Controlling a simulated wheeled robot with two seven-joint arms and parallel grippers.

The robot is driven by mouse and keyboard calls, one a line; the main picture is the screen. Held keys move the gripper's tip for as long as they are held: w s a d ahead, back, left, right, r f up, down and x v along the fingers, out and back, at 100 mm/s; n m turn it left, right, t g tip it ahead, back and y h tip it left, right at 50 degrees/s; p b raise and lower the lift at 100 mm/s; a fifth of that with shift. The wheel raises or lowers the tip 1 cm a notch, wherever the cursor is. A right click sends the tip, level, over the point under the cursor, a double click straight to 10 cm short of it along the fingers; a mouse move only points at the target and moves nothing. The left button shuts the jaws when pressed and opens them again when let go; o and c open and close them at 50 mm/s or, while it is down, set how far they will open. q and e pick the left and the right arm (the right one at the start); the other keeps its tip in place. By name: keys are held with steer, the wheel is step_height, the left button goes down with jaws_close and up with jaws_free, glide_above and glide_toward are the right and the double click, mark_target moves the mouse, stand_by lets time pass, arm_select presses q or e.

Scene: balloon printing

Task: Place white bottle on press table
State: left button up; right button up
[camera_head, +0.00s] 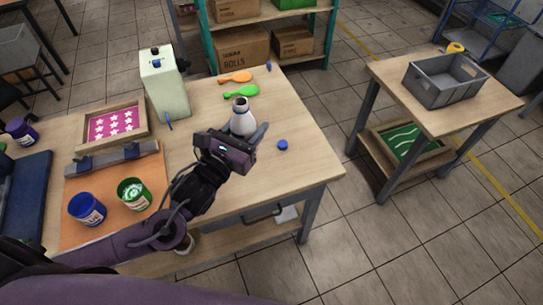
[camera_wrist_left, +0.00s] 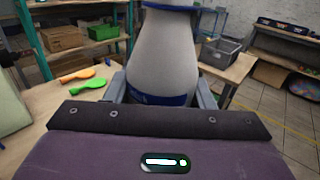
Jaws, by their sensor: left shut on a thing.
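In the left wrist view the bottle (camera_wrist_left: 163,55) fills the middle, pale with a blue band low down, between the fingers of the left gripper (camera_wrist_left: 163,92). I cannot tell whether its base touches the table. My right gripper is not in view.
A blue cap (camera_head: 282,145) lies right of the bottle. Orange (camera_head: 236,77) and green (camera_head: 241,91) balloons lie behind it. A cream container (camera_head: 163,85), a framed star screen (camera_head: 112,126) and blue (camera_head: 87,209) and green (camera_head: 133,193) ink pots stand left. A side table holds a grey crate (camera_head: 445,82).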

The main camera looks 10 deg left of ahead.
arm_select(q)
steer(key=w+a+r+h+b, duration=0.1)
steer(key=w+a+b, duration=0.1)
steer(key=w, duration=0.5)
steer(key=f, duration=0.6)
steer(key=f+p, duration=0.1)
steer(key=f, duration=1.2)
steer(key=shift+w+a+f, duration=0.25)
steer(key=shift+w+f, duration=0.05)
steer(key=shift+w, duration=0.1)
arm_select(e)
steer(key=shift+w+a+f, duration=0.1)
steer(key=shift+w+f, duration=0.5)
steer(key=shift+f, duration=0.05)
arm_select(q)
steer(key=shift+f, duration=0.2)
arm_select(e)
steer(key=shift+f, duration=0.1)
arm_select(q)
steer(key=o, duration=1.1)
steer(key=shift+r, duration=0.1)
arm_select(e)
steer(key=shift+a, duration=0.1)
